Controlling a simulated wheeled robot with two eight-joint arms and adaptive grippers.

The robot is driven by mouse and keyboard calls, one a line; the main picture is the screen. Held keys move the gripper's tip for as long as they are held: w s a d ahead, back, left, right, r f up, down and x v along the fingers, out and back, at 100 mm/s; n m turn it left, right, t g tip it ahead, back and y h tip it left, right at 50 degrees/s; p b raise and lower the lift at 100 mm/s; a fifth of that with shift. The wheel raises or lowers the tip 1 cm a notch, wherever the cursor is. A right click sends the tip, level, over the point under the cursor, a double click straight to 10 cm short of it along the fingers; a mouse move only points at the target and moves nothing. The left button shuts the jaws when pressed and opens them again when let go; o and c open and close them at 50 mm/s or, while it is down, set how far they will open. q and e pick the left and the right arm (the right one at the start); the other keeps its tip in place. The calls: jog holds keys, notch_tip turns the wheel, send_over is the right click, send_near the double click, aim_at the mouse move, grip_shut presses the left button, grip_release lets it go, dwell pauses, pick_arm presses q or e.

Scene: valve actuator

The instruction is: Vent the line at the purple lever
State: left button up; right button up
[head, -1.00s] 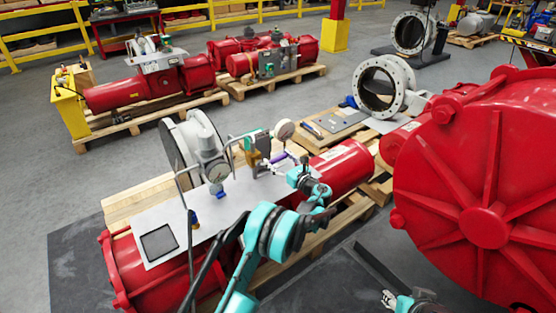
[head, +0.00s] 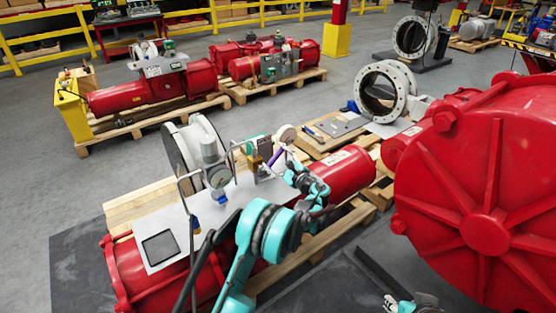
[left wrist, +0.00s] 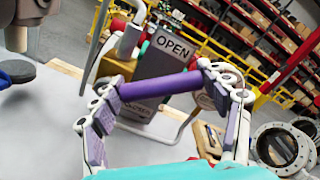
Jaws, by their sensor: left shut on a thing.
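The purple lever (head: 276,157) is a short bar beside the upright bracket on the grey plate of the nearest red actuator. In the left wrist view the lever (left wrist: 160,85) runs across the picture between the finger pads, in front of a grey box marked OPEN (left wrist: 174,47). My left gripper (head: 290,163) is at the lever, coming from the right. In the left wrist view its fingers (left wrist: 165,110) are shut on the lever, one at each side. My right gripper (head: 391,303) shows only in part at the bottom edge; its jaws are unclear.
A grey regulator (head: 212,160) and thin pipes stand to the left on the plate. A large red ribbed actuator end (head: 485,210) fills the right side. The floor at left is clear.

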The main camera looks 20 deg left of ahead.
aim_at(269, 163)
pick_arm(q)
jog(key=n, duration=0.1)
jog(key=a+r+n, duration=0.1)
jog(key=shift+s+a+r+n, duration=0.1)
jog(key=shift+s+r+n, duration=0.15)
jog(key=shift+s+n, duration=0.15)
jog(key=n, duration=0.1)
jog(key=s+a+n, duration=0.1)
jog(key=shift+s+r+n, duration=0.1)
jog(key=shift+r+n, duration=0.2)
jog(key=shift+r, duration=0.05)
jog(key=shift+s+a+r+n, duration=0.1)
jog(key=shift+s+a+n, duration=0.3)
jog(key=shift+n, duration=0.55)
jog(key=shift+s+a+r+n, duration=0.1)
jog(key=shift+s+a+n, duration=0.25)
jog(key=shift+n, duration=0.6)
jog(key=shift+s+d, duration=0.1)
jog(key=o, duration=1.7)
jog(key=shift+f, duration=0.15)
